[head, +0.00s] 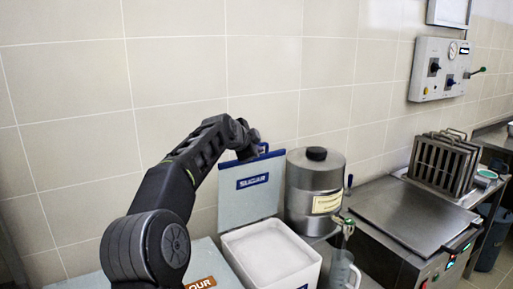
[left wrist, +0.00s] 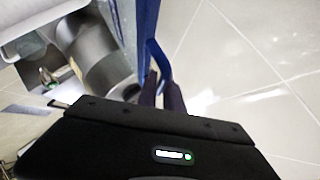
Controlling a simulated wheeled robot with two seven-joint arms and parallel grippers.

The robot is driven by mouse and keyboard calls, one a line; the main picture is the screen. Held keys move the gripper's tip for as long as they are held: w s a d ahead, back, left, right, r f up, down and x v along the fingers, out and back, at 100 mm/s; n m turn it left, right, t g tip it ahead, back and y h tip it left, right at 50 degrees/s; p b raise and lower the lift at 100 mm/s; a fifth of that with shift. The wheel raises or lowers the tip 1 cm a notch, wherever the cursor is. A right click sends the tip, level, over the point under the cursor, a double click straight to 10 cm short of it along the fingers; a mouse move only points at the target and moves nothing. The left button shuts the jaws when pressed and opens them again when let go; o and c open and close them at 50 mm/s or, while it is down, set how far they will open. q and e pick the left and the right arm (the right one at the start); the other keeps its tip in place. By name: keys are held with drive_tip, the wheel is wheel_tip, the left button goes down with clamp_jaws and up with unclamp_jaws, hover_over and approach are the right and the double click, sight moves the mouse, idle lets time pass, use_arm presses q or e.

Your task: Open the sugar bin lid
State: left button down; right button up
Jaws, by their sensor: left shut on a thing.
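The white sugar bin (head: 228,252) stands in the lower middle of the head view, with white contents showing through its open top. Its lid (head: 235,206), pale with a blue SUGAR label and a blue edge, stands raised upright at the back of the bin, near the wall. My left gripper (head: 262,150) is at the lid's top edge. In the left wrist view its fingers (left wrist: 162,95) are shut on the blue lid handle (left wrist: 158,58). My right gripper is not in view.
A steel canister (head: 302,190) with a black knob stands close right of the lid. A flour bin (head: 205,283) is left of the sugar bin, partly behind my arm. A clear jug (head: 343,270) and a steel machine (head: 410,215) stand to the right. The tiled wall is close behind.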

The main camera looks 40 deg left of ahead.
use_arm(q)
drive_tip(key=c, duration=1.5)
unclamp_jaws()
drive_tip(key=shift+d, duration=0.1)
drive_tip(key=shift+f, duration=0.1)
drive_tip(key=shift+s, duration=0.1)
drive_tip(key=b+v, duration=0.3)
drive_tip(key=v, duration=0.5)
